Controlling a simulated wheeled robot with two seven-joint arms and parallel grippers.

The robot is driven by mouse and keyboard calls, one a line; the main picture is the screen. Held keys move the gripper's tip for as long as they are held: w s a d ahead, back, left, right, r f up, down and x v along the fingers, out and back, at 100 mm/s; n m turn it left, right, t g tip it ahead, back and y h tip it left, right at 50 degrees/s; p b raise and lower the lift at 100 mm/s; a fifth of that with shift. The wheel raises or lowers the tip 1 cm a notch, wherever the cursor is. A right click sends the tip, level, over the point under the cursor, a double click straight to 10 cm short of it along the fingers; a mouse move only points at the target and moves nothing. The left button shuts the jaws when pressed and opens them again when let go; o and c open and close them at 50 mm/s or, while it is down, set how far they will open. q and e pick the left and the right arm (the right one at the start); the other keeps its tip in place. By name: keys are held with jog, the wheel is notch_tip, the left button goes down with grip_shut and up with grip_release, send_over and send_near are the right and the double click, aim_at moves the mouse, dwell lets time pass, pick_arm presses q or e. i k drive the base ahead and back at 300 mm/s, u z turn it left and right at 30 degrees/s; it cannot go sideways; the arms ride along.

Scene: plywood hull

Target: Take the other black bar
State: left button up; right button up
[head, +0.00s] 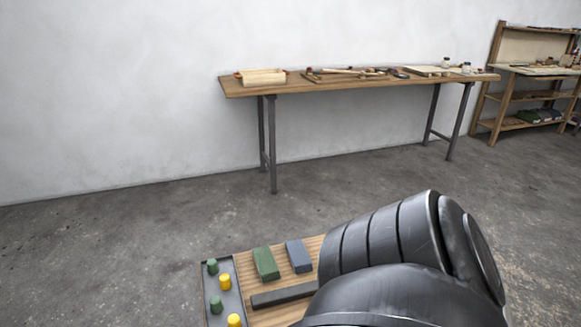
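One black bar (283,295) lies flat on a wooden surface (243,268) at the bottom of the head view, running roughly left to right. Its right end meets the outline of my large dark arm, so I cannot tell whether more of it is hidden. No second black bar is visible. The arm covers the right part of the surface. Neither of my grippers shows in the view.
A green block (265,263) and a blue-grey block (299,256) lie behind the bar. A grey tray (226,277) with green and yellow pegs is to its left. A long workbench (300,86) with tools stands by the wall; shelves (505,97) are at far right. Open floor lies between.

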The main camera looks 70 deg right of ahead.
aim_at(274, 297)
jog(key=z, duration=0.95)
jog(key=i, duration=0.95)
jog(key=z, duration=0.95)
